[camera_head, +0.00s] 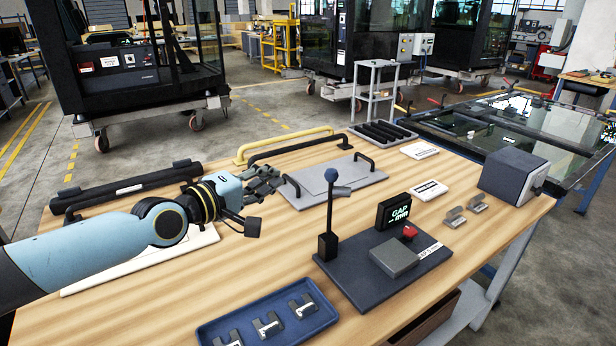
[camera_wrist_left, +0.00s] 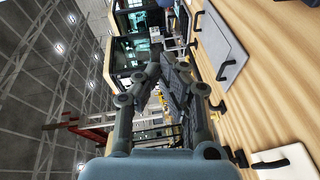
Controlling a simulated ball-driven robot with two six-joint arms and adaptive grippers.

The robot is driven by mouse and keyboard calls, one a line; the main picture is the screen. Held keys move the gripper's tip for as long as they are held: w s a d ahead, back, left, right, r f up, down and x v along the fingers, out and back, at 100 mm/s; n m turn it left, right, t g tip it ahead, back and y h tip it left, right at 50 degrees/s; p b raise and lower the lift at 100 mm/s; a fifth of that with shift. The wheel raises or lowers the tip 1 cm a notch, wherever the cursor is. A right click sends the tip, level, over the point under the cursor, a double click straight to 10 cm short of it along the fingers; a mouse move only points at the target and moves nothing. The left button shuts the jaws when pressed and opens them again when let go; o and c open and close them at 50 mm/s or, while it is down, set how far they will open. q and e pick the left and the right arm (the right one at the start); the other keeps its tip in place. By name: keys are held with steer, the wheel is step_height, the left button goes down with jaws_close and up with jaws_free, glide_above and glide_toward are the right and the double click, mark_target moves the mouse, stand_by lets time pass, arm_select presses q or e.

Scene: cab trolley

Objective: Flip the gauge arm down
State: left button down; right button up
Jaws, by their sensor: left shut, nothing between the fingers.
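The gauge arm (camera_head: 330,215) is a thin dark upright lever with a grey-blue ball on top. It stands on the left side of a dark gauge base (camera_head: 353,283). The base also carries a display reading "GAP -- mm" (camera_head: 393,211), a red knob (camera_head: 409,232) and a grey block (camera_head: 394,258). My left gripper (camera_head: 262,188) is shut and empty above the table, left of the gauge arm and apart from it. Its dark fingers also show in the left wrist view (camera_wrist_left: 180,78), where I cannot make out the gauge arm. My right gripper is not in view.
A blue tray (camera_head: 217,326) with several metal clips lies at the front. A grey box (camera_head: 513,176) and two loose clips (camera_head: 454,217) are at the right.

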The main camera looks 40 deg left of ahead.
arm_select(q)
steer(key=w+d+f+b, duration=0.1)
steer(key=w+d+b, duration=0.1)
steer(key=w, duration=0.6)
steer(key=shift+w+d+f, duration=0.15)
steer(key=shift+d+f, duration=0.1)
steer(key=shift+d, duration=0.5)
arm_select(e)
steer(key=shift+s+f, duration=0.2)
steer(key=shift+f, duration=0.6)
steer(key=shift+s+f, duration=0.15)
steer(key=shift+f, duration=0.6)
arm_select(q)
steer(key=shift+w, duration=0.1)
